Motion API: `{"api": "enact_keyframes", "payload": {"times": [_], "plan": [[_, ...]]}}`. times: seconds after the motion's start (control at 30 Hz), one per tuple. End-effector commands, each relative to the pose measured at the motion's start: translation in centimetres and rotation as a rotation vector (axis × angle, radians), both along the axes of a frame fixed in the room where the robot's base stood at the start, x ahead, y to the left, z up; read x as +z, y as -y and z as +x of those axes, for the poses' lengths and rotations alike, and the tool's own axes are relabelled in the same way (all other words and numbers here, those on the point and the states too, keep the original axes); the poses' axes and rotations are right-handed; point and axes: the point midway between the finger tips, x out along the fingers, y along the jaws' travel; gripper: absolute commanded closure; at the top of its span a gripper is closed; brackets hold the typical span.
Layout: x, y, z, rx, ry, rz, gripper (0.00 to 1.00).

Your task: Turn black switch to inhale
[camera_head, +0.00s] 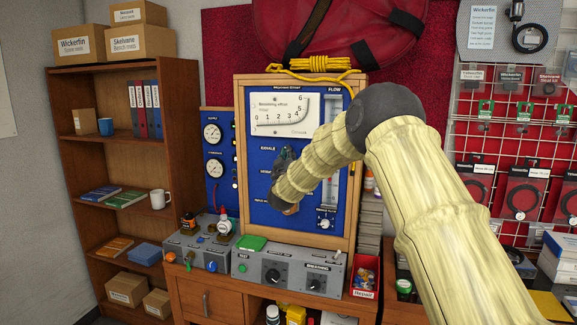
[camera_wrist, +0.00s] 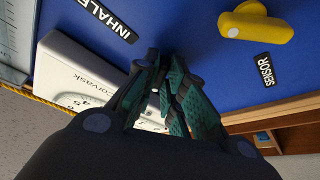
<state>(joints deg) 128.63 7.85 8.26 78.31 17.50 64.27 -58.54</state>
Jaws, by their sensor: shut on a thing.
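The blue testbench panel (camera_head: 262,215) stands in a wooden frame, with a white curved dial plate (camera_head: 285,115) at its top. My gripper (camera_head: 284,160) is at the panel below the dial plate, partly behind my own arm. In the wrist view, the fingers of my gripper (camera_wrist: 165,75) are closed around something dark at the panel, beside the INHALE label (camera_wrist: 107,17). This appears to be the black switch, but the fingers hide most of it, and I cannot tell which way it points.
A yellow knob (camera_wrist: 256,21) sits near the SENSOR label (camera_wrist: 265,70). Grey control boxes (camera_head: 290,270) stand below the panel. A brown bookshelf (camera_head: 118,170) is at the left, and a wire rack (camera_head: 515,145) with hanging packets is at the right.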

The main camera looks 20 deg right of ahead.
Motion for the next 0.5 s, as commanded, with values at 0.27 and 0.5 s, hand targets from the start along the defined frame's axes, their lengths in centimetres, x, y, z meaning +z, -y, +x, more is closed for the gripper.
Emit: {"api": "enact_keyframes", "payload": {"times": [0.27,0.5], "plan": [[-0.75,-0.16,0.11,0.000,0.112,0.161,1.00],[-0.80,-0.37,0.24,0.000,0.217,0.320,1.00]]}}
